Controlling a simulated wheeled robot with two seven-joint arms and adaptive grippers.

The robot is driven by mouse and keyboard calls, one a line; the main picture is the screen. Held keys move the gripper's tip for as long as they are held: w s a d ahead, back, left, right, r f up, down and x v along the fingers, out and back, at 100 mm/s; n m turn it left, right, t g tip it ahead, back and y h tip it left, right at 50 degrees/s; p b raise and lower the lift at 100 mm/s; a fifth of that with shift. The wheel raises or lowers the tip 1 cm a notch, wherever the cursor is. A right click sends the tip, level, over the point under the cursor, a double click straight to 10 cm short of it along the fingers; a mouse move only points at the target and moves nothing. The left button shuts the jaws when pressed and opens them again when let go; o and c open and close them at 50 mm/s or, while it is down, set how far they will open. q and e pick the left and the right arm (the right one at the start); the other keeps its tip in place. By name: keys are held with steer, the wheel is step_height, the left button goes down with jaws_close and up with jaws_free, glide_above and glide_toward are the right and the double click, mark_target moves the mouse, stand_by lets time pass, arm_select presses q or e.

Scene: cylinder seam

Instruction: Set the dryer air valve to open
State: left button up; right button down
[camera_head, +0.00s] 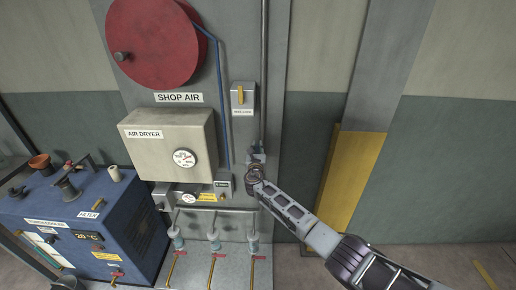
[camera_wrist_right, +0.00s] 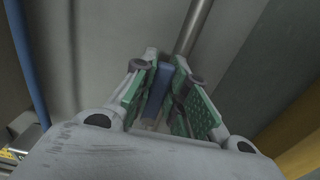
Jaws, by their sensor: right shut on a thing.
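The AIR DRYER (camera_head: 170,143) is a pale box on the wall panel with a round gauge (camera_head: 185,158). A vertical grey pipe (camera_head: 264,75) runs down to its right; it also shows in the right wrist view (camera_wrist_right: 194,25). My right gripper (camera_head: 256,158) is at this pipe. In the right wrist view its green-padded fingers (camera_wrist_right: 160,90) are shut on a blue handle (camera_wrist_right: 155,88), which I take for the valve handle. The valve body is hidden by the gripper, and I cannot tell the handle's exact setting. My left gripper is not in view.
A small grey box with a yellow lever (camera_head: 240,97) is on the panel above. A red reel (camera_head: 157,42) with a blue hose (camera_head: 219,90) hangs at upper left. A blue machine (camera_head: 85,225) stands at lower left. A yellow panel (camera_head: 353,180) is right of the gripper.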

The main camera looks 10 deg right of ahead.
steer(key=shift+s+f, duration=0.1)
steer(key=shift+f, duration=0.2)
steer(key=c, duration=1.6)
jaws_free()
steer(key=shift+o, duration=1.1)
steer(key=shift+r, duration=0.2)
steer(key=s+a, duration=0.2)
steer(key=s, duration=0.9)
steer(key=shift+s+a, duration=0.2)
steer(key=shift+s, duration=0.15)
